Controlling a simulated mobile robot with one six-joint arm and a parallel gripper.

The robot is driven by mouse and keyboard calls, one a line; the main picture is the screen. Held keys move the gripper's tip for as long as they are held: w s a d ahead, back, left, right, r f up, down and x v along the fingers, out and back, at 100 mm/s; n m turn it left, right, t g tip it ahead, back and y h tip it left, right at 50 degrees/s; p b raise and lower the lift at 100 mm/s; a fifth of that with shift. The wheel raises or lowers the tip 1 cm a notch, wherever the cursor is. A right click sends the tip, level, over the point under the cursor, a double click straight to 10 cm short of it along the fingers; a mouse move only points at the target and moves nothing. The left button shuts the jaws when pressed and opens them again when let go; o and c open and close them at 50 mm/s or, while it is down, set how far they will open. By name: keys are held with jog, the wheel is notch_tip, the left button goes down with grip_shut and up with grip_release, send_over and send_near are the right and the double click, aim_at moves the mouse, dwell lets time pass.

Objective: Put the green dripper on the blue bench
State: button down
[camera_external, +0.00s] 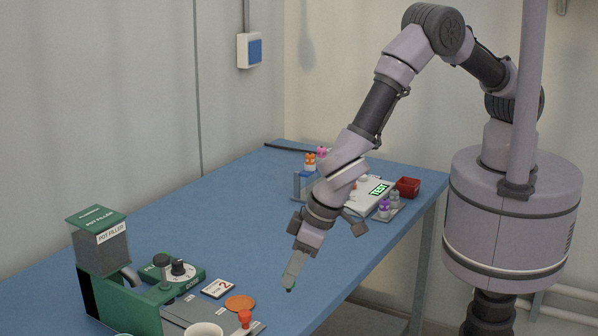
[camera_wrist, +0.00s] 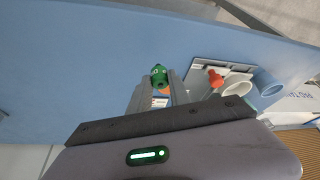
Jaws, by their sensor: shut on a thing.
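The green dripper (camera_wrist: 159,78) is between my two fingertips in the wrist view. In the external view only its small dark green tip (camera_external: 290,290) shows below the fingers. My gripper (camera_external: 293,271) is shut on it and points down over the near right part of the blue bench (camera_external: 215,225). The bench also fills much of the wrist view (camera_wrist: 70,65). I cannot tell whether the dripper touches the bench top. The fingers hide part of the dripper.
A green pot filler (camera_external: 103,248), a control box with a knob (camera_external: 178,270), a numbered card (camera_external: 218,288), an orange disc (camera_external: 240,302) and a white cup (camera_external: 204,330) stand left of my gripper. Mid-bench is clear.

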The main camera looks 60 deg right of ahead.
jog(key=shift+w+a+f, duration=0.15)
jog(key=shift+w+a, duration=0.25)
jog(key=shift+a, duration=0.2)
jog(key=shift+w+a+f, duration=0.15)
jog(key=shift+w+a, duration=0.25)
jog(key=shift+a, duration=0.2)
jog(key=shift+f+b, duration=0.45)
jog(key=shift+f, duration=1.25)
jog(key=shift+f+b, duration=0.15)
jog(key=shift+b, duration=0.15)
jog(key=c, duration=1.2)
grip_release()
